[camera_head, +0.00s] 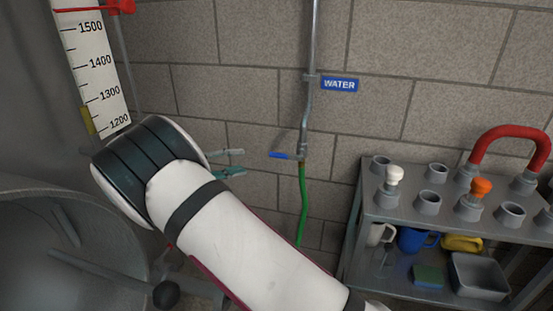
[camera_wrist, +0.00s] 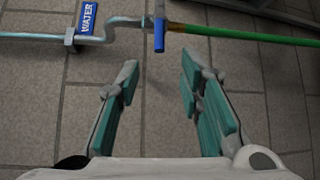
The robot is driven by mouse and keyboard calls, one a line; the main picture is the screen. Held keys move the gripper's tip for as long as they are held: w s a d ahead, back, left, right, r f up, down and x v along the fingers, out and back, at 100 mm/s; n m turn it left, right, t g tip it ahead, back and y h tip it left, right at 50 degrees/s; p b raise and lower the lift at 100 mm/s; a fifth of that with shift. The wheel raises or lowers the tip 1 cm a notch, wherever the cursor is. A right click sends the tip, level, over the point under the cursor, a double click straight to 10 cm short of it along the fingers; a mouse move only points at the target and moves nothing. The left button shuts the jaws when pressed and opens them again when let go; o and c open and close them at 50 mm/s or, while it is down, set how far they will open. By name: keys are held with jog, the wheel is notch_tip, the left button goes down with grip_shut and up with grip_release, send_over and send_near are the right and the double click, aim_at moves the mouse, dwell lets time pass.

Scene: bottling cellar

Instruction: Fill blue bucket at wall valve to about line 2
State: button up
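The wall valve has a blue lever (camera_head: 281,155) and sits on a grey pipe under a blue WATER sign (camera_head: 340,84). A green hose (camera_head: 303,205) hangs from it. In the wrist view the blue lever (camera_wrist: 159,35) points toward the gap between my fingers. My gripper (camera_head: 238,162) is left of the valve, pointing at it. Its teal fingers (camera_wrist: 157,75) are spread apart with nothing between them and are not touching the lever. I see no bucket clearly; my arm hides part of the floor below the hose.
A grey shelf unit (camera_head: 447,214) stands at right with a red curved hose (camera_head: 504,138), a blue mug-like vessel (camera_head: 416,240) and a grey tray (camera_head: 480,278). A large grey vessel (camera_head: 75,240) and a level scale (camera_head: 97,65) are at left. Wall around the valve is clear.

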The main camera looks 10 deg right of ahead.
aim_at(273, 156)
jog(key=b+x, duration=0.2)
jog(key=x, duration=1.1)
jog(key=shift+d, duration=0.15)
grip_shut()
